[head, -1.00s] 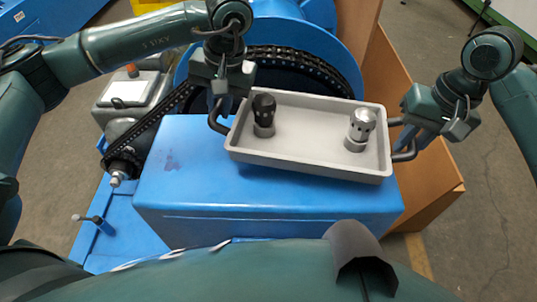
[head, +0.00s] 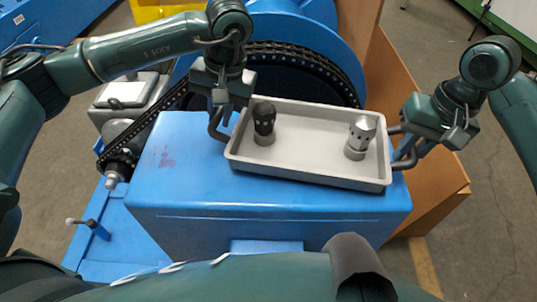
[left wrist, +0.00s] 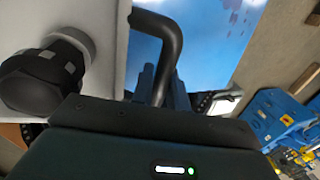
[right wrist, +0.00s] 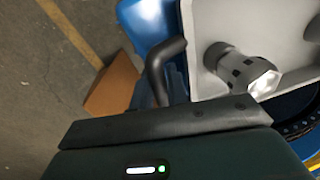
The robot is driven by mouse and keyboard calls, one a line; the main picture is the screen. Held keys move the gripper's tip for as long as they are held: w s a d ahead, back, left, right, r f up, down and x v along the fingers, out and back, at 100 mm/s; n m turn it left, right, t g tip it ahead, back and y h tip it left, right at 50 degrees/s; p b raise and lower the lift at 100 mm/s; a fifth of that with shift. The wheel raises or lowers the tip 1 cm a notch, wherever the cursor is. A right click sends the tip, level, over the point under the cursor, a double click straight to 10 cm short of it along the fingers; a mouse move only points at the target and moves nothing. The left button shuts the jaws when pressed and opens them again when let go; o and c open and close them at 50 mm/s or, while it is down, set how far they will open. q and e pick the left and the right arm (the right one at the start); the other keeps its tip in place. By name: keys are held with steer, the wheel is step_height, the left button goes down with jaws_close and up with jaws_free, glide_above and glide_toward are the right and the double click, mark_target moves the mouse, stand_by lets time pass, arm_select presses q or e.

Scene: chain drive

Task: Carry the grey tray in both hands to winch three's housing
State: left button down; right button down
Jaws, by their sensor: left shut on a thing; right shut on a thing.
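The grey tray (head: 305,165) is in the middle of the head view, over or on the flat top of the blue housing (head: 180,180); I cannot tell whether it touches. In it stand a black slotted fitting (head: 264,122) at the left and a silver slotted fitting (head: 360,135) at the right, both upright. My left gripper (head: 219,112) is shut on the tray's left handle (left wrist: 160,30). My right gripper (head: 408,142) is shut on its right handle (right wrist: 165,60). The fingertips are partly hidden in both wrist views.
A chain (head: 300,60) runs round the blue drum behind the tray and down to a small sprocket (head: 118,168) at the left. A brown panel (head: 420,120) stands at the right. A small lever (head: 88,227) stands at the lower left. Open floor (head: 490,220) lies at the right.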

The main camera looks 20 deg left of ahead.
arm_select(q)
steer(key=shift+f+b, duration=0.45)
steer(key=shift+f, duration=0.15)
arm_select(e)
steer(key=shift+f, duration=0.6)
arm_select(q)
steer(key=c, duration=1.8)
jaws_free()
steer(key=shift+f, duration=0.2)
arm_select(e)
steer(key=c, duration=1.8)
jaws_free()
steer(key=shift+f, duration=0.2)
arm_select(q)
steer(key=shift+o, duration=0.5)
steer(key=shift+r, duration=0.1)
arm_select(e)
steer(key=shift+o, duration=0.5)
steer(key=shift+r, duration=0.15)
arm_select(q)
steer(key=o, duration=0.3)
arm_select(e)
steer(key=o, duration=0.3)
arm_select(q)
steer(key=shift+o, duration=0.2)
arm_select(e)
steer(key=shift+o, duration=0.2)
